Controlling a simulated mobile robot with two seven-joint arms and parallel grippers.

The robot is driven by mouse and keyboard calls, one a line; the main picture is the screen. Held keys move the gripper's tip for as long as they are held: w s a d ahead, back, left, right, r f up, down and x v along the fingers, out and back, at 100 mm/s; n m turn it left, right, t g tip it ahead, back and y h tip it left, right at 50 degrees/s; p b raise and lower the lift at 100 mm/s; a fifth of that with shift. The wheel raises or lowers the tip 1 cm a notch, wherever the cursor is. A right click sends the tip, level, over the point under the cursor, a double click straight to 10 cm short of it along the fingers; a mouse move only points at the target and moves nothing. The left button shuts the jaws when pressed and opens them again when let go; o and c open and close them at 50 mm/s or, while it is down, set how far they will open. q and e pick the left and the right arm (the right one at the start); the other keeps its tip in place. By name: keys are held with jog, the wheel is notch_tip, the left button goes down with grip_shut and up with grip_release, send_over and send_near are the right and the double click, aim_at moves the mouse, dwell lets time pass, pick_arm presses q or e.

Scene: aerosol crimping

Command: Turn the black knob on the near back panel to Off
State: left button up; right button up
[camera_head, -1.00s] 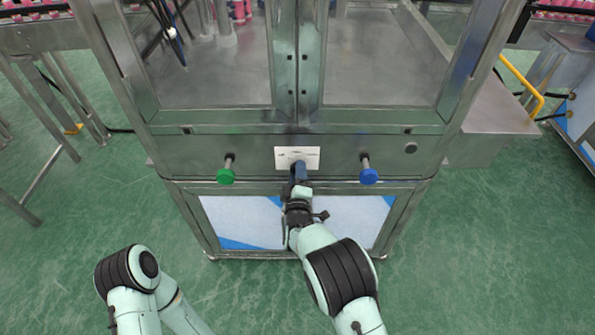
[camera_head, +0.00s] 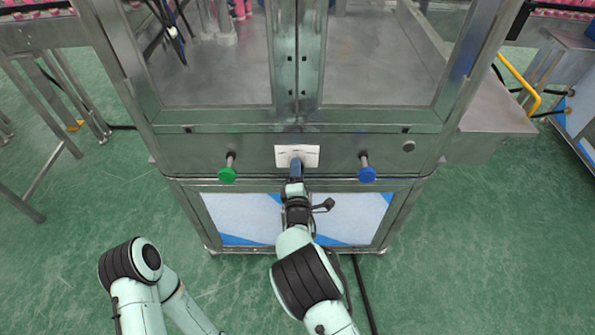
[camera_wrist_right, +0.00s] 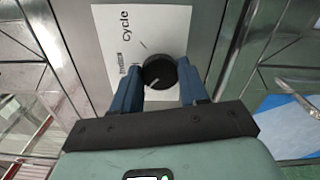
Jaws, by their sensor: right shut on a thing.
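The black knob (camera_wrist_right: 159,72) sits on a white label plate (camera_wrist_right: 120,40) that reads "Cycle", with smaller print beside it that I cannot read for sure. A pale pointer line shows on the knob's face. The plate also shows on the near steel panel in the head view (camera_head: 309,155), where my gripper hides the knob. My right gripper (camera_head: 296,168) reaches up to the panel. In the right wrist view, its blue fingers (camera_wrist_right: 160,88) are shut on the knob, one on each side. My left arm is low at left; its gripper is out of view.
Glass panes rise above the steel panel (camera_head: 330,165). The green floor (camera_head: 470,260) at right is mostly clear.

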dwell(0.3)
jog(key=o, duration=1.1)
jog(key=shift+c, duration=0.2)
jog(key=s, duration=1.3)
jog(key=shift+s, duration=0.2)
